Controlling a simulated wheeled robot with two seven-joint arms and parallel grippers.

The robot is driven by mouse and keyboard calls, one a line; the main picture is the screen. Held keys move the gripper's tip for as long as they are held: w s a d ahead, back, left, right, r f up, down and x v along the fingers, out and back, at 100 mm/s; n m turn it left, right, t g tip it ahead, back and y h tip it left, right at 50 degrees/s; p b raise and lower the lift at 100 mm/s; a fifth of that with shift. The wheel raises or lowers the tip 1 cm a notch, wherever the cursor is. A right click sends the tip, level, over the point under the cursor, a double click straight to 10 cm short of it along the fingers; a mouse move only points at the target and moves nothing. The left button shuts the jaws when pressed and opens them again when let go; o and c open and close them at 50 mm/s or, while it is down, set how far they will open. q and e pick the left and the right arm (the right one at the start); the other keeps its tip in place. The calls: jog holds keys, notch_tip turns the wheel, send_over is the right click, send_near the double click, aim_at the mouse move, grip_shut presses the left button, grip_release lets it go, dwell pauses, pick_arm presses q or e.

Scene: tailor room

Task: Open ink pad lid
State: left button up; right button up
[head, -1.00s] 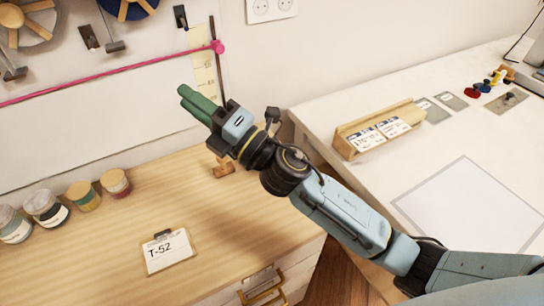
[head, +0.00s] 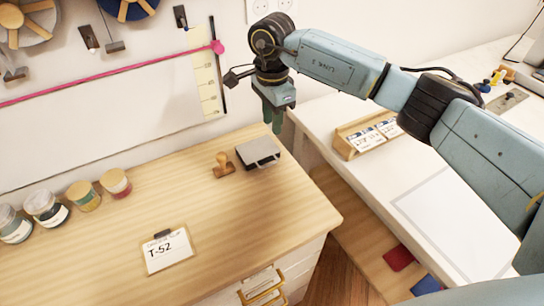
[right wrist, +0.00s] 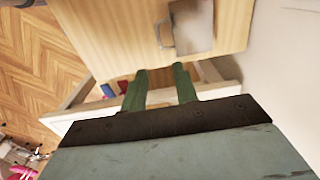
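The ink pad (head: 258,152) is a small dark box with a grey lid. It lies near the back right edge of the wooden worktop (head: 215,240), and its lid looks shut. It also shows at the top of the right wrist view (right wrist: 193,27), with a grey loop-like edge on its left side. My right gripper (head: 273,122) points down, just behind and right of the ink pad, apart from it. In the right wrist view its two green fingers (right wrist: 160,88) stand apart with nothing between them. My left gripper is not in view.
A wooden stamp (head: 223,165) stands just left of the ink pad. Several jars (head: 84,195) line the back left, and a T-52 card (head: 167,251) lies in front. A white table (head: 390,170) with a card holder (head: 375,136) is at right, across a gap.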

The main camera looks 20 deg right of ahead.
send_near(261, 153)
jog(key=s+f, duration=0.1)
jog(key=f, duration=0.1)
jog(key=s+d+f, duration=0.1)
jog(key=s+f, duration=0.1)
jog(key=f, duration=0.1)
jog(key=s+f, duration=0.1)
jog(key=f, duration=0.1)
jog(key=shift+s+d+f, duration=0.2)
jog(key=shift+s+d, duration=0.15)
grip_shut()
